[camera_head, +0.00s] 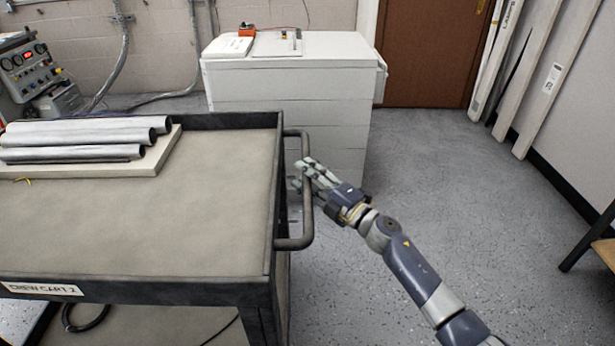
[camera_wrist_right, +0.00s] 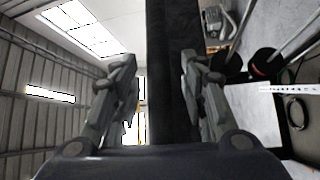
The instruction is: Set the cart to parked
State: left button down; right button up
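The cart (camera_head: 185,225) is a dark-framed, grey-topped trolley at the left of the head view, with a label (camera_head: 42,288) reading like "CREW CART 1" on its front edge. Its dark tubular handle (camera_head: 307,228) sticks out from the right side. My right gripper (camera_head: 302,173) is at the far half of this handle, with its fingers on either side of it. In the right wrist view, the fingers (camera_wrist_right: 158,70) stand apart with a dark bar (camera_wrist_right: 165,100), which looks like the handle, between them; a gap shows beside the left finger. My left gripper is not in view.
Several grey pipes (camera_head: 85,138) lie on a pale board (camera_head: 150,163) on the cart. A white cabinet (camera_head: 290,100) stands behind the cart. Control equipment (camera_head: 38,75) is at the far left. Speckled floor (camera_head: 450,180) is open to the right; a table edge (camera_head: 603,250) shows far right.

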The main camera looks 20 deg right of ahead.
grip_shut()
jog(key=shift+a, duration=0.1)
